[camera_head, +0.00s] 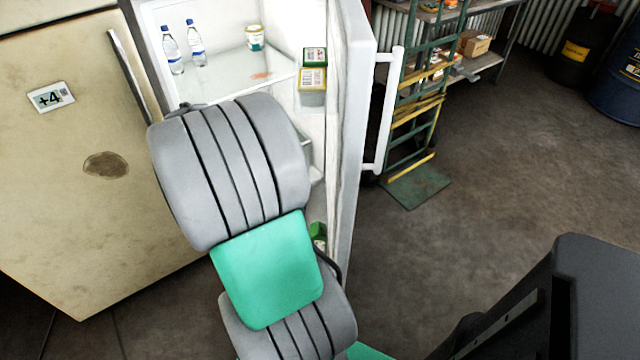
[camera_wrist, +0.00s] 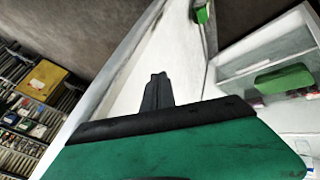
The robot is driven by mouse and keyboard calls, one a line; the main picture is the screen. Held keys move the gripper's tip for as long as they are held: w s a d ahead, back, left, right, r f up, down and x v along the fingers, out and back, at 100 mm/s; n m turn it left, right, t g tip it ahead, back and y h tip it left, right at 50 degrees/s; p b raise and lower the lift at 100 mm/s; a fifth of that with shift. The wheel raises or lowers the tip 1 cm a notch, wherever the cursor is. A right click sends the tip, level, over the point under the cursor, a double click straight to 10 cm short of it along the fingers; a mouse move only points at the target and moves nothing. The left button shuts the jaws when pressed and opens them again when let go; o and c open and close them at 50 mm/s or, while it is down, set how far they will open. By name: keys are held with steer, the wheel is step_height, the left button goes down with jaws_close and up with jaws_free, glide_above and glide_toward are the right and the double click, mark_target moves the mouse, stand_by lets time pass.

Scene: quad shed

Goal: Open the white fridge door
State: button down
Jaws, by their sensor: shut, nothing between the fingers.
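The white fridge stands open in the head view. Its door (camera_head: 350,130) is swung out to the right, with the long white handle (camera_head: 385,110) on its outer side. The lit fridge interior (camera_head: 225,75) shows to the left of the door. My arm crosses in front of the opening and hides the lower interior. My gripper (camera_wrist: 157,90) shows in the wrist view, its black fingers together and empty. It is in front of a white panel (camera_wrist: 130,75), which looks like the door's inner side. I cannot tell whether it touches. The gripper is hidden in the head view.
Two bottles (camera_head: 172,50) and a tub (camera_head: 255,38) stand on a fridge shelf; boxes (camera_head: 312,78) sit near the door. A cream fridge (camera_head: 80,210) stands left. A green hand truck (camera_head: 415,110) stands behind the door. Floor (camera_head: 480,200) to the right is clear.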

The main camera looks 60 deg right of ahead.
steer(key=s+d+f+b, duration=0.1)
steer(key=s+d+f, duration=0.4)
steer(key=d+f, duration=0.2)
steer(key=shift+s+f, duration=0.15)
steer(key=shift+s, duration=0.2)
steer(key=shift+s+d, duration=0.1)
steer(key=shift+s, duration=0.05)
